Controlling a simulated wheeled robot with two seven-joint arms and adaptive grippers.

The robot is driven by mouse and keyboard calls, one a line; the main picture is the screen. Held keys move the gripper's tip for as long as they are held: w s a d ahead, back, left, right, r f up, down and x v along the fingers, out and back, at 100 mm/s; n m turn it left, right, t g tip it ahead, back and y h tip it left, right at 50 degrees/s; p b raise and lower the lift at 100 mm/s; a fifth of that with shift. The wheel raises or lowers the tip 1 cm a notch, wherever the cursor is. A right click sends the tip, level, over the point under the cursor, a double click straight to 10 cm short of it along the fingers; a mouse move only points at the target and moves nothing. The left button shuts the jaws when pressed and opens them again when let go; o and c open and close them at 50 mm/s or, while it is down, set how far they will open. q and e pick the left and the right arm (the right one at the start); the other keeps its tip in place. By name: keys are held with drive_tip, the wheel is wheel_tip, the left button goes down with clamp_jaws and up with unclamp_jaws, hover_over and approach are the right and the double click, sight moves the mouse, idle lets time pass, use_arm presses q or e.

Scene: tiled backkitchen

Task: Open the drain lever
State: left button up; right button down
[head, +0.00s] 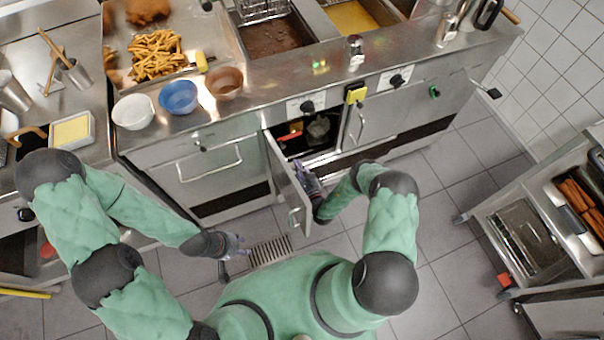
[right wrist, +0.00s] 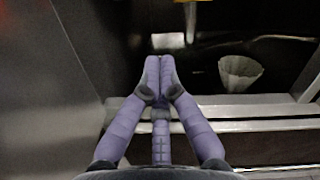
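The cabinet under the fryer stands open, its door (head: 286,184) swung out toward me. Inside it is a small red-orange part (head: 290,136), which may be the drain lever; I cannot be sure. My right gripper (head: 308,178) is at the cabinet opening, just right of the door. In the right wrist view its purple fingers (right wrist: 160,62) are together, pointing into the dark interior, with nothing visible between them. A yellow piece (right wrist: 195,1) shows at that view's top edge. My left gripper (head: 238,244) hangs low over the floor, apart from the cabinet; its opening is unclear.
A pale cone-shaped cup (right wrist: 240,73) stands inside the cabinet, right of my fingers. The cabinet's front rail (right wrist: 255,106) runs below it. A wheeled cart (head: 540,215) stands at the right. Bowls (head: 179,97) sit on the counter. The tiled floor between is mostly clear.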

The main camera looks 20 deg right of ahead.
sight(290, 137)
use_arm(q)
drive_tip(key=shift+f+b, duration=0.3)
drive_tip(key=shift+f, duration=0.15)
use_arm(e)
drive_tip(key=shift+w+a+r, duration=0.35)
drive_tip(key=shift+w+r, duration=0.3)
drive_tip(key=shift+w+a+r, duration=0.35)
drive_tip(key=shift+w+r, duration=0.3)
drive_tip(key=shift+w+a+r, duration=0.35)
drive_tip(key=shift+w+r, duration=0.3)
use_arm(q)
drive_tip(key=shift+r, duration=0.1)
use_arm(e)
drive_tip(key=shift+s, duration=0.1)
use_arm(q)
drive_tip(key=shift+w+a+r+p, duration=0.2)
drive_tip(key=shift+w+r+p, duration=0.25)
drive_tip(key=shift+w, duration=0.3)
use_arm(e)
drive_tip(key=shift+r, duration=0.35)
